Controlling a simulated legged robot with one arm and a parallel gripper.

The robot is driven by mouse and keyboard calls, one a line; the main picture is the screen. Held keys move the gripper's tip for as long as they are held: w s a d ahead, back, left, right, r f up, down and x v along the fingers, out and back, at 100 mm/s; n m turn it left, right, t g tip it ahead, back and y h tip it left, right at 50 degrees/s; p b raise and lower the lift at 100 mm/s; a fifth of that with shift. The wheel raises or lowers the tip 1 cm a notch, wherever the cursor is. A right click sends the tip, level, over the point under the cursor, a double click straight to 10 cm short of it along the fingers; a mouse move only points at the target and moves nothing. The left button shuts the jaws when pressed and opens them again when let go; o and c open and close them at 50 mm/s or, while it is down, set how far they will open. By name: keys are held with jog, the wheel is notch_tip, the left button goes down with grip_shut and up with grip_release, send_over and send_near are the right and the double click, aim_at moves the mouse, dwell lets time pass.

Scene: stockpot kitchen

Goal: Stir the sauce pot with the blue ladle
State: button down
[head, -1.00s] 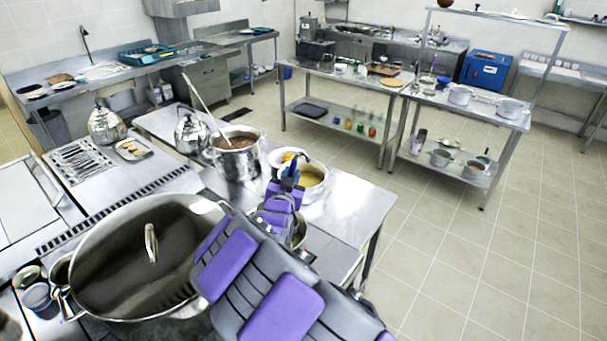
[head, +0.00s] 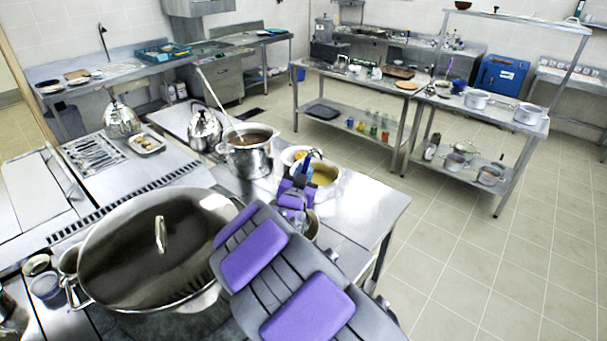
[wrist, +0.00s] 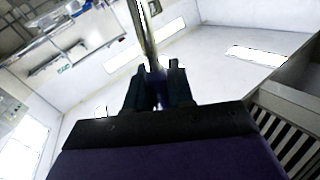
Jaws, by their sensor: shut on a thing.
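In the head view my gripper (head: 303,182) is at the near side of a steel pot (head: 328,196) with yellow sauce in it. A blue handle piece (head: 308,158) of the ladle stands up at my gripper, in front of the pot's rim. In the wrist view my gripper (wrist: 160,88) is shut on the ladle, and its bright metal shaft (wrist: 143,35) runs away from between the fingers. The ladle's bowl is hidden, so I cannot tell whether it is in the sauce.
A steel pot of brown contents (head: 248,157) with a long utensil (head: 216,98) stands left of the yellow one. A big lidded stockpot (head: 150,250) fills the near left, close to my arm. Two kettles (head: 122,120) (head: 205,130) stand behind. Open floor (head: 470,260) lies right.

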notch_tip(320, 180, down, 18)
jog(key=d+b, duration=0.1)
jog(key=b, duration=0.6)
jog(key=shift+r, duration=0.15)
dwell(0.5)
jog(key=shift+s, duration=0.1)
jog(key=shift+a+r, duration=0.1)
jog(key=shift+r, duration=0.05)
dwell(0.5)
